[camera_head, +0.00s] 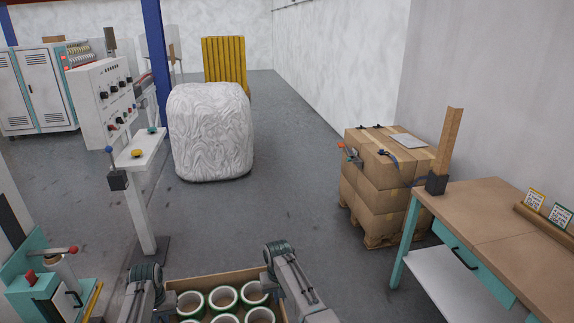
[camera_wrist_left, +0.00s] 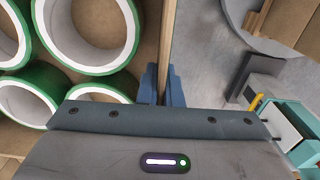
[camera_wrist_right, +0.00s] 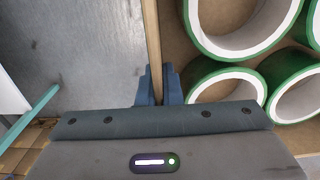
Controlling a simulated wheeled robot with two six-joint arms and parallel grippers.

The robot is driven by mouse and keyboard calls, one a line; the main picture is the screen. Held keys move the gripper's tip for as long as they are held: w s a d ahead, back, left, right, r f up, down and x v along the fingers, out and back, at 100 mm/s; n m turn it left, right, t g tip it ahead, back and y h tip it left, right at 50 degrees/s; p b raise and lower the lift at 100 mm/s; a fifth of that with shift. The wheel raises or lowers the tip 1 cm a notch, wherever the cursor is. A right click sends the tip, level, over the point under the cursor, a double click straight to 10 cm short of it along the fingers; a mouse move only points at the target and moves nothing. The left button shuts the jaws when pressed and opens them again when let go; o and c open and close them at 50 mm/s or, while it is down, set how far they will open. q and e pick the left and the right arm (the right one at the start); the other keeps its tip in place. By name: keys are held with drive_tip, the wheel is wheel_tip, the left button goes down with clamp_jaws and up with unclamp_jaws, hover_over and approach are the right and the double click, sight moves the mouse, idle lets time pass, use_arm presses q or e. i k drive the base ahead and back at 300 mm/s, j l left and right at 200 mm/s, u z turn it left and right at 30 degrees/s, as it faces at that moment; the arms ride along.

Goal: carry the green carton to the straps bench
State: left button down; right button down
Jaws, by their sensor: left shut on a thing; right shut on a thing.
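A brown open carton (camera_head: 216,278) holds several white tape rolls with green edges (camera_head: 223,297) and shows at the bottom of the head view. Its side wall stands upright in the left wrist view (camera_wrist_left: 167,38) and the right wrist view (camera_wrist_right: 152,40). My left gripper (camera_wrist_left: 160,85) is shut on one side wall. My right gripper (camera_wrist_right: 157,85) is shut on the opposite wall. The carton's near part is cut off in the head view. A bench (camera_head: 487,208) with a wooden top and teal frame stands at the right; I cannot read its signs.
Stacked brown boxes on a pallet (camera_head: 378,190) stand beyond the bench. A white wrapped bale (camera_head: 211,132) stands ahead. A control panel post (camera_head: 140,200) and a teal machine (camera_head: 45,285) are at the left. The grey floor (camera_head: 285,215) between is clear.

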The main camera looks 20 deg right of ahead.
sight(517, 246)
drive_tip(key=i, duration=1.9)
drive_tip(key=i+z, duration=0.15)
drive_tip(key=z, duration=0.2)
drive_tip(key=i+z, duration=0.15)
drive_tip(key=z, duration=2.3)
